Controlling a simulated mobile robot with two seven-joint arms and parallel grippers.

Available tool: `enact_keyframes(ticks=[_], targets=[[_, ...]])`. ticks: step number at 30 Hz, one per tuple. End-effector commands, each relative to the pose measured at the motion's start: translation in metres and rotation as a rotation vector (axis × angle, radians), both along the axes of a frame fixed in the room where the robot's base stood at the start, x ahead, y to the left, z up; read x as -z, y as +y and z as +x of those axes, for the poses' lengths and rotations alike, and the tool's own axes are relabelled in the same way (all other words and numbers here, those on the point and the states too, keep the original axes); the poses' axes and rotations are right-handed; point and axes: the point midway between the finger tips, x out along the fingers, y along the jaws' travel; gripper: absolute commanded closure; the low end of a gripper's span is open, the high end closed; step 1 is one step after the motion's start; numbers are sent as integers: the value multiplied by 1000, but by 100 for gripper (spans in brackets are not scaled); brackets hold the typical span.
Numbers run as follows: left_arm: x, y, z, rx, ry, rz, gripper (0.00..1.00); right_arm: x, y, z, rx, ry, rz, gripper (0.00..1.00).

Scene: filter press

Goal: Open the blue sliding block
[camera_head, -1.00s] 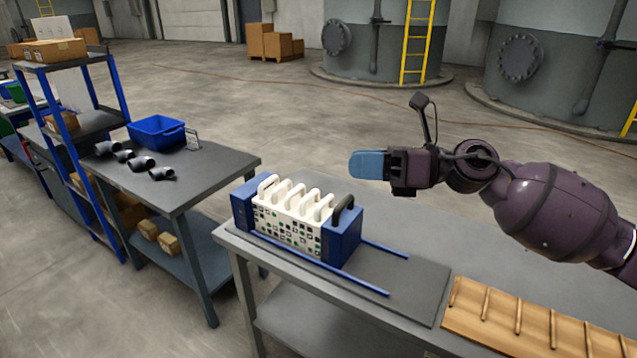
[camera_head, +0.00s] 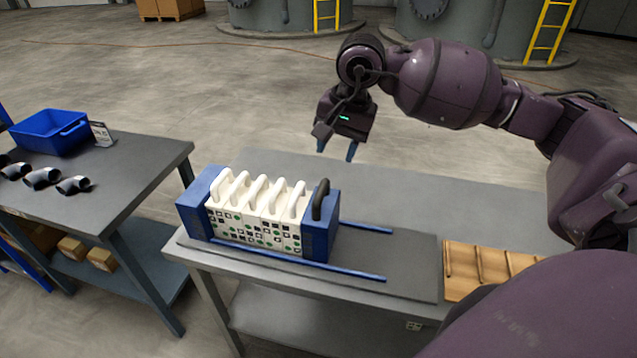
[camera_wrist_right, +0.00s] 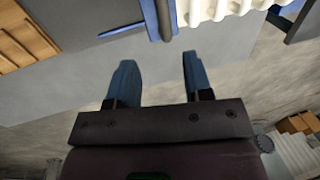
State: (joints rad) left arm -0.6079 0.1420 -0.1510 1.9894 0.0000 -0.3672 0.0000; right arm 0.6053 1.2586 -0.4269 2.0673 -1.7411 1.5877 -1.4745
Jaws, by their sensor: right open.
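The blue sliding block (camera_head: 319,237) with a black handle (camera_head: 321,200) stands at the right end of a row of white plates (camera_head: 262,213) with white handles. It touches the plates. A second blue block (camera_head: 199,196) closes the left end. Two blue rails (camera_head: 345,274) run out to the right past the sliding block. My right gripper (camera_head: 337,150) is open and empty, pointing down, above and behind the block at the table's far side. In the right wrist view its two blue fingers (camera_wrist_right: 156,82) are apart, with nothing between them. My left gripper is not in view.
A grey mat (camera_head: 415,262) lies under the press on the grey table (camera_head: 400,190). A wooden slatted board (camera_head: 485,265) lies to the right. A side table (camera_head: 130,190) at left holds a blue bin (camera_head: 48,135) and black pipe elbows (camera_head: 42,178).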

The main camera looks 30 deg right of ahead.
Motion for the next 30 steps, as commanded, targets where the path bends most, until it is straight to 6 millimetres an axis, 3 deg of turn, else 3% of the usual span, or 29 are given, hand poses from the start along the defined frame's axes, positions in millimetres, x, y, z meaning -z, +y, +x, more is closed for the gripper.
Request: enact_keyframes(ticks=[5,19,30], targets=[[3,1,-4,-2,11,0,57,16,3,2,-6,2,4,54],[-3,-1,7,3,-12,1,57,89,13,13,-3,3,6,54],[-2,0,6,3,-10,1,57,106,15,17,-4,-2,6,54]])
